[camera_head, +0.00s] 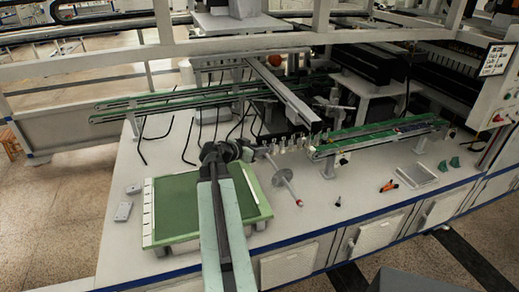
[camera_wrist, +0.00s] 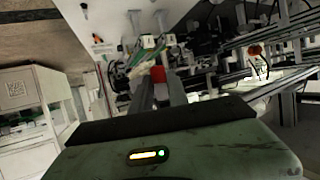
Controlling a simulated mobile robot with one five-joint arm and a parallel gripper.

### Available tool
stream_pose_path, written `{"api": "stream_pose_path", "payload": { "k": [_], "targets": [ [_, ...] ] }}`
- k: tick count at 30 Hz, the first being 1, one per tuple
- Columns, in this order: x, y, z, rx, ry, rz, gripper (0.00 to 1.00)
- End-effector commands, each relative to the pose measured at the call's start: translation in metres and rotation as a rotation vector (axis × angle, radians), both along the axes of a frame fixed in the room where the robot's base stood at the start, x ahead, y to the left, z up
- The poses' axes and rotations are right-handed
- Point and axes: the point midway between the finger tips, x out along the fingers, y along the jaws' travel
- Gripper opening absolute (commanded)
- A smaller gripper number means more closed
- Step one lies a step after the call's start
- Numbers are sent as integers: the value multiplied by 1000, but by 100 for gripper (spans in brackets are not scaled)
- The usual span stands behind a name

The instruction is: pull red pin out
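My gripper (camera_head: 232,150) is at the end of my arm over the far right part of the green mat, close to the near end of a row of small metal posts. In the wrist view two dark fingers (camera_wrist: 160,90) stand a little apart. A red piece (camera_wrist: 158,74), probably the red pin, shows in the gap at their tips. I cannot tell whether they touch it or it lies beyond them. In the head view my gripper hides that spot. A metal rod with a disc (camera_head: 282,180) has a red tip (camera_head: 299,203) and leans on the table.
The green mat (camera_head: 170,205) lies under my arm. The posts (camera_head: 290,145) lead to a green rail (camera_head: 375,132). An orange tool (camera_head: 388,185), a small dark part (camera_head: 338,202) and a metal tray (camera_head: 418,174) lie at right. A grey beam (camera_head: 285,88) hangs above.

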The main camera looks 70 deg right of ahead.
Motion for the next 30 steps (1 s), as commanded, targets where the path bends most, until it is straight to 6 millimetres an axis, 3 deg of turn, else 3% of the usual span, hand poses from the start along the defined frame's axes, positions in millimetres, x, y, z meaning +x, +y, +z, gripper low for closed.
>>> {"api": "stream_pose_path", "payload": {
  "k": [4, 5, 6, 30],
  "targets": [
    [0, 0, 0, 0, 0, 0, 0],
    [0, 0, 0, 0, 0, 0, 11],
    [0, 0, 0, 0, 0, 0, 0],
    [0, 0, -17, 0, 0, 0, 0]
  ]
}}
